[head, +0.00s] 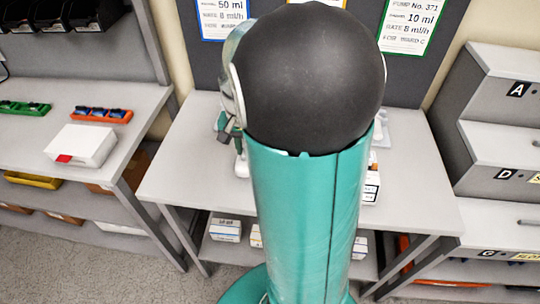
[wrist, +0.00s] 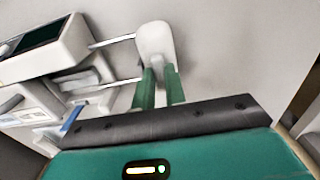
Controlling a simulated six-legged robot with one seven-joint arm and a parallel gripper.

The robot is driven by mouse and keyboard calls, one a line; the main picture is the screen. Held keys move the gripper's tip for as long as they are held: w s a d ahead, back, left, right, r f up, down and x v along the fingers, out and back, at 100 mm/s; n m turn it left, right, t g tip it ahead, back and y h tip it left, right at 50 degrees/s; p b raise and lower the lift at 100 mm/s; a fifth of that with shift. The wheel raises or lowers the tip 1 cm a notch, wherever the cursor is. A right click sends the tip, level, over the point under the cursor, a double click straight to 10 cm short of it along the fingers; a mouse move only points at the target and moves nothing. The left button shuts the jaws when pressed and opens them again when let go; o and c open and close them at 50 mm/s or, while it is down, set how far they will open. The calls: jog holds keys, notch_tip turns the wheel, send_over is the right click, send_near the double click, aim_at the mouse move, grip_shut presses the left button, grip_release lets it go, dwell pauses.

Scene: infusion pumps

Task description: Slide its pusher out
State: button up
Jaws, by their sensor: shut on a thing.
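In the wrist view, a white infusion pump (wrist: 50,55) with a dark screen stands at the left. Two metal rods run from its side to a white pusher block (wrist: 155,40), which stands clear of the pump body. My gripper (wrist: 160,78) has its two green fingers close together at the lower end of the pusher, shut on it. The exact contact is partly hidden by the fingers.
The grey table (head: 180,180) has bare room at its left. Three instruction cards hang on the panel behind. Drawers (head: 500,90) stand at the right. A side bench (head: 30,120) at the left bears a white box (head: 82,145). Small boxes (head: 225,230) lie on the shelf below.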

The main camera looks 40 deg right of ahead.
jog(key=shift+w+a, duration=0.35)
jog(key=shift+w, duration=0.15)
jog(key=shift+w+a, duration=0.15)
jog(key=shift+w, duration=0.05)
dwell(0.5)
jog(key=o, duration=0.6)
jog(key=shift+c, duration=0.2)
jog(key=shift+r, duration=3.5)
